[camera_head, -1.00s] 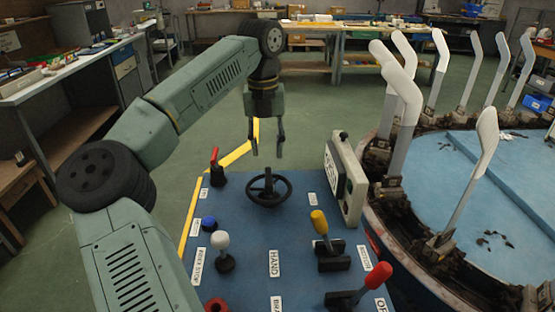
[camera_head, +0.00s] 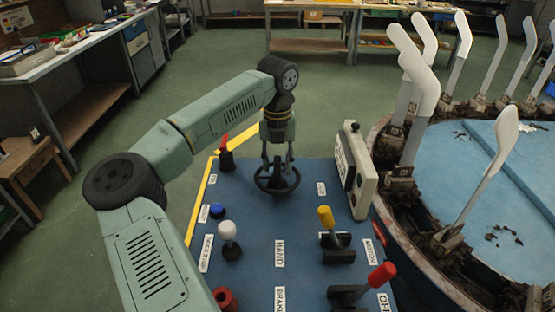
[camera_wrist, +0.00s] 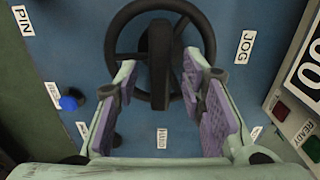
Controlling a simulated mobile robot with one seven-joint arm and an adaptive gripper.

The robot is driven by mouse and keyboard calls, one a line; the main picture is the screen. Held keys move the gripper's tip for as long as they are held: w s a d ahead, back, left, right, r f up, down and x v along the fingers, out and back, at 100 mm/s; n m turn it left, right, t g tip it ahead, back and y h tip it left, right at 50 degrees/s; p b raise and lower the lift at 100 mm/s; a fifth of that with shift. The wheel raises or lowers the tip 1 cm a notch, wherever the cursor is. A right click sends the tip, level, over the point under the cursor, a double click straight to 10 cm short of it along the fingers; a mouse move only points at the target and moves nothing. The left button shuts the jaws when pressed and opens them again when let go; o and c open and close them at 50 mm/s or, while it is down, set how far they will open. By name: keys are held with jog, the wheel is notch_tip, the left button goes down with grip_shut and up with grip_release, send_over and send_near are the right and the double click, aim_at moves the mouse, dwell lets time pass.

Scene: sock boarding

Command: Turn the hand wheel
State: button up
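The black hand wheel (camera_head: 277,192) lies on the blue control panel, with a dark upright part at its middle. My gripper (camera_head: 277,158) points down over the wheel from behind. In the wrist view my gripper (camera_wrist: 160,66) is open, its purple-padded fingers spread on either side of the wheel's dark central part. The rim of the hand wheel (camera_wrist: 118,28) curves around beyond the fingertips. I cannot tell whether either finger touches the wheel.
A red lever (camera_head: 225,150), a white knob (camera_head: 228,231), a yellow lever (camera_head: 326,217) and a red-handled lever (camera_head: 380,276) stand around the wheel. A pale upright box (camera_head: 358,172) is to the right. The round machine with white sock forms (camera_head: 420,110) stands further right.

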jog(key=shift+f, duration=0.25)
grip_shut()
dwell(0.3)
